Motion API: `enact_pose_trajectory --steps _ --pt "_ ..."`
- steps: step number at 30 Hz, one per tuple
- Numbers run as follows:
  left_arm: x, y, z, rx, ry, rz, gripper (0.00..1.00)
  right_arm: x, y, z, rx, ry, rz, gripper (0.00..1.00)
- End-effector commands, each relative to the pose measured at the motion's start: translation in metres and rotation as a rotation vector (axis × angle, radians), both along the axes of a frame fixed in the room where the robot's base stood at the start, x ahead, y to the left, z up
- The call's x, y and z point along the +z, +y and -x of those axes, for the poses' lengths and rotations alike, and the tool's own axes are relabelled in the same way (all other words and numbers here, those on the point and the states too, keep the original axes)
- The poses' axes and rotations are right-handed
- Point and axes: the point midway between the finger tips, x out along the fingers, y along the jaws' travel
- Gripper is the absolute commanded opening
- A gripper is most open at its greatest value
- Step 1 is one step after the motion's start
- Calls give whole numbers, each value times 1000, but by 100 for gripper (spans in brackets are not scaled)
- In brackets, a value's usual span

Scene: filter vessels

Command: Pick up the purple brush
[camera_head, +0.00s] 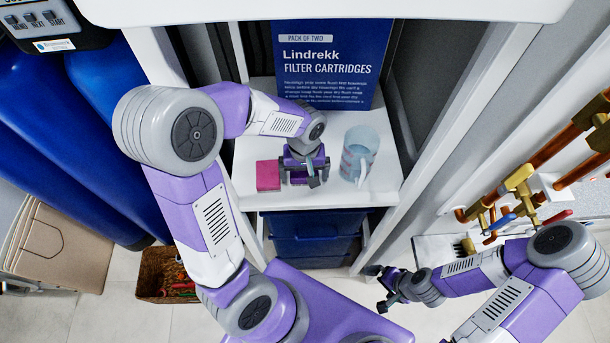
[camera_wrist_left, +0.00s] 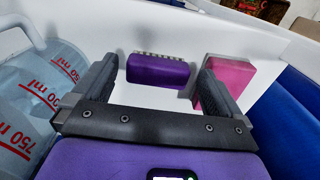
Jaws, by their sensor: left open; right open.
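The purple brush (camera_wrist_left: 158,71) lies on the white shelf, with a row of pale bristles along its far edge in the left wrist view. My left gripper (camera_head: 303,173) is open above the shelf. In the left wrist view its two fingers stand on either side of the brush, with gaps between them and the brush. In the head view the gripper and wrist largely hide the brush. My right gripper (camera_head: 380,287) is open and empty, low in front of the cabinet at the right.
A pink block (camera_head: 268,175) lies close beside the left gripper. A clear measuring jug (camera_head: 359,156) stands on its other side. A blue filter cartridge box (camera_head: 333,50) stands behind. Cabinet posts flank the shelf. Copper pipes (camera_head: 535,165) are at the right.

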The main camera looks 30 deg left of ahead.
Motion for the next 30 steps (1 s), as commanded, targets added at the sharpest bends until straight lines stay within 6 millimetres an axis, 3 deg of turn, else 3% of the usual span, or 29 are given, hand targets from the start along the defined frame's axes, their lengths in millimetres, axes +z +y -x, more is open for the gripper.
enact_pose_trajectory --steps 6,14,24,30 --pt "-30 0 2 1 3 2 100 -2 0 0 0 -1 0 100" --pt "-32 -1 1 0 -1 2 100 -2 0 0 0 -1 0 100" --pt "-32 -1 1 0 -2 3 54 -2 0 0 0 -1 0 100" --pt "-29 -1 1 0 -2 2 54 -2 0 0 0 -1 0 100"
